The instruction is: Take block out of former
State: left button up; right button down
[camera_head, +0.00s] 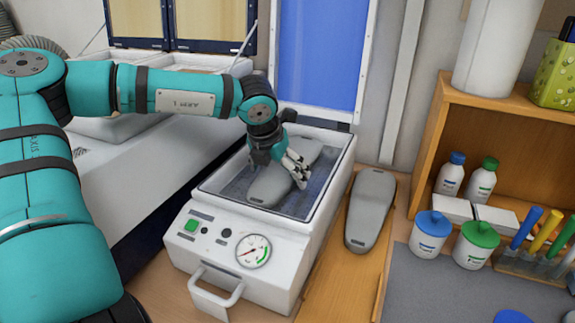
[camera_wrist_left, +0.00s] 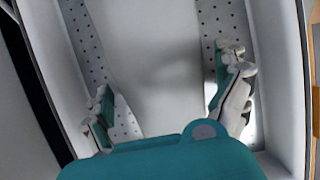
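The former (camera_head: 245,232) is a white box with its lid raised, a gauge and a front handle. A grey sole-shaped block (camera_head: 269,187) lies in its tray, partly hidden by my left gripper (camera_head: 284,167). In the left wrist view, the block (camera_wrist_left: 150,50) lies between the two fingers of my left gripper (camera_wrist_left: 166,92). The fingers are spread on either side of it, low over the perforated tray floor; firm contact does not show. My right gripper is not in view.
A second grey block (camera_head: 370,208) lies on a wooden board (camera_head: 345,275) right of the former. Farther right are a wooden shelf (camera_head: 437,130), bottles, lidded jars (camera_head: 430,233) and a tool rack. The former's raised blue-lined lid (camera_head: 322,55) stands behind the tray.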

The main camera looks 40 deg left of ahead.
pick_arm(q)
jog(key=c, duration=1.4)
jog(key=shift+r, duration=0.15)
